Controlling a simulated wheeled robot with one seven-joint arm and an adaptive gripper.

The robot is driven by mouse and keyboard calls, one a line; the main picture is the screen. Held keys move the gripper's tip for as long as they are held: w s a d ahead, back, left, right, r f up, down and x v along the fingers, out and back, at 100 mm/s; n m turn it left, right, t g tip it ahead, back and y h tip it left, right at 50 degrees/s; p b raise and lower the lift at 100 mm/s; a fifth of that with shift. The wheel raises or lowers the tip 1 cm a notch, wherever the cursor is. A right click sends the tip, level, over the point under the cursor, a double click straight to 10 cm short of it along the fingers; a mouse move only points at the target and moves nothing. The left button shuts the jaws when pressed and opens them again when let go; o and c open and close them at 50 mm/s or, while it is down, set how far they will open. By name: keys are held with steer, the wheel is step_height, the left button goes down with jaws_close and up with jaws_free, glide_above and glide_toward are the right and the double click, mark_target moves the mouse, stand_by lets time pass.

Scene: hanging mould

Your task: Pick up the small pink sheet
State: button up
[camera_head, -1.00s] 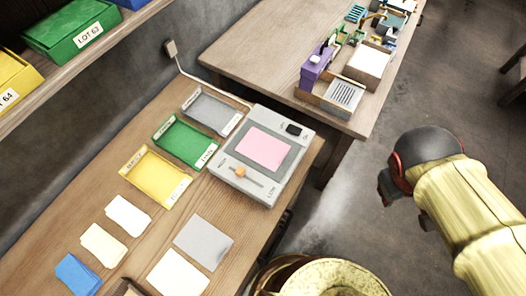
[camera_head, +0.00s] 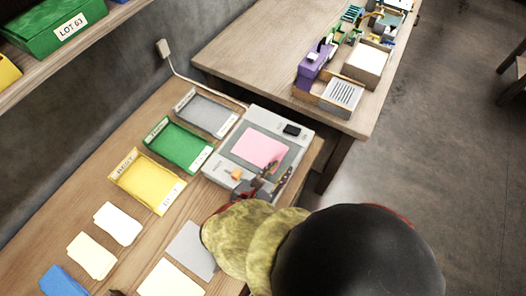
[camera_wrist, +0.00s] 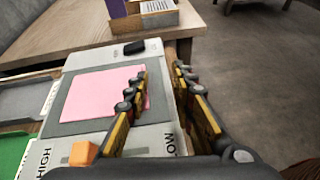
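The small pink sheet (camera_head: 259,146) lies flat on the dark grey plate of a light grey device (camera_head: 223,165) on the workbench. In the wrist view the pink sheet (camera_wrist: 101,93) is left of centre, partly covered by my gripper's left finger. My gripper (camera_wrist: 160,78) is open, its two fingers apart with nothing between them, over the right side of the device. In the head view my gripper (camera_head: 270,178) is over the device's near right part, close to the sheet's lower right corner. Whether a finger touches the device cannot be told.
An orange slider knob (camera_wrist: 83,153) sits at the device's near edge. Grey (camera_head: 178,101), green (camera_head: 150,141) and yellow (camera_head: 121,175) trays stand to its left. Several sheets lie nearer on the bench. A second table (camera_head: 250,47) with a purple item (camera_head: 311,65) is behind.

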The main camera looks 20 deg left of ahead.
mark_target(279, 160)
steer(key=shift+s+a+f+n+y, duration=0.3)
steer(key=shift+a+f+n, duration=0.1)
steer(key=shift+a, duration=0.15)
steer(key=shift+s+a+f+n+y, duration=0.2)
steer(key=shift+s+a+f+n, duration=0.1)
steer(key=shift+a+n, duration=0.15)
steer(key=shift+w+f+t+b, duration=0.15)
steer(key=shift+w+f+b, duration=0.15)
steer(key=shift+w, duration=0.2)
steer(key=shift+w+f+t+b, duration=0.15)
steer(key=shift+w+f+b, duration=0.1)
steer(key=shift+w, duration=0.25)
steer(key=w, duration=0.1)
steer(key=w+f+b, duration=0.2)
steer(key=shift+w+a+f, duration=0.15)
steer(key=shift+w+f, duration=0.1)
steer(key=shift+w, duration=0.05)
steer(key=shift+w+f, duration=0.1)
steer(key=shift+w, duration=0.45)
jaws_close()
